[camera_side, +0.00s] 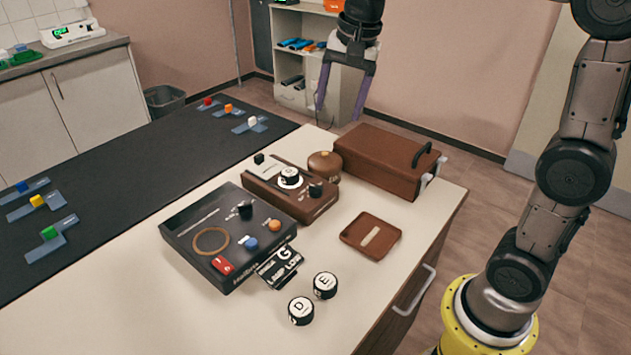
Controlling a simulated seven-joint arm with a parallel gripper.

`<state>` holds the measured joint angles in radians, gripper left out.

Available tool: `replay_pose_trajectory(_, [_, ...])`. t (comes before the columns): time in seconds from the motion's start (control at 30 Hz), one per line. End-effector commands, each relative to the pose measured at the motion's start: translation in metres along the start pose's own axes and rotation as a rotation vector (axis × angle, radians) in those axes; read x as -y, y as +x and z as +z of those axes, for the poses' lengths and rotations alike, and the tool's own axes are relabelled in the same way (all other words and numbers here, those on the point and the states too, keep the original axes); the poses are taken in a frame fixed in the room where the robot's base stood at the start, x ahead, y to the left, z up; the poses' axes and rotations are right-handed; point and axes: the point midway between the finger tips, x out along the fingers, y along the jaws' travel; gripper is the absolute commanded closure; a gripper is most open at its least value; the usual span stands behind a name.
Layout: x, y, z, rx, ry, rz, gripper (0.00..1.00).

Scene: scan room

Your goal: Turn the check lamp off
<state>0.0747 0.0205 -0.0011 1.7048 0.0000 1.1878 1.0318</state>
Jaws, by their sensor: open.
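A black control panel (190,219) lies on the table. My gripper (339,112) is open and empty, pointing down, well above the table's far side.
A brown case (385,160) with a black handle and a round brown object (324,165) stand at the back. A brown tray (355,235), black tag (279,267) and knobs D (301,310) and E (325,285) lie near the front. Coloured blocks sit on the dark mat (130,185).

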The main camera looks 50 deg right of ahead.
Motion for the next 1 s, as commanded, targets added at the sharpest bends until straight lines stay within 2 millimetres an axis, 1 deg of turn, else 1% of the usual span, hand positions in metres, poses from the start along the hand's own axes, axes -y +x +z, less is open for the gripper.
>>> replay_pose_trajectory(0.03, [0.012, 0.016, -0.011, 0.016, 0.034, 0.03, 0.28])
replay_pose_trajectory(0.1, [0.024, 0.036, -0.023, 0.033, 0.072, 0.065, 0.28])
replay_pose_trajectory(0.17, [0.033, 0.054, -0.033, 0.046, 0.091, 0.093, 0.28])
replay_pose_trajectory(0.2, [0.037, 0.066, -0.038, 0.055, 0.097, 0.11, 0.28])
replay_pose_trajectory(0.3, [0.042, 0.094, -0.047, 0.076, 0.105, 0.148, 0.28])
replay_pose_trajectory(0.43, [0.039, 0.118, -0.05, 0.099, 0.112, 0.191, 0.28])
replay_pose_trajectory(0.67, [0.034, 0.138, -0.05, 0.108, 0.116, 0.207, 0.28])
replay_pose_trajectory(0.77, [0.03, 0.153, -0.047, 0.109, 0.116, 0.209, 0.28])
replay_pose_trajectory(1.0, [0.021, 0.199, -0.041, 0.109, 0.115, 0.208, 0.28])
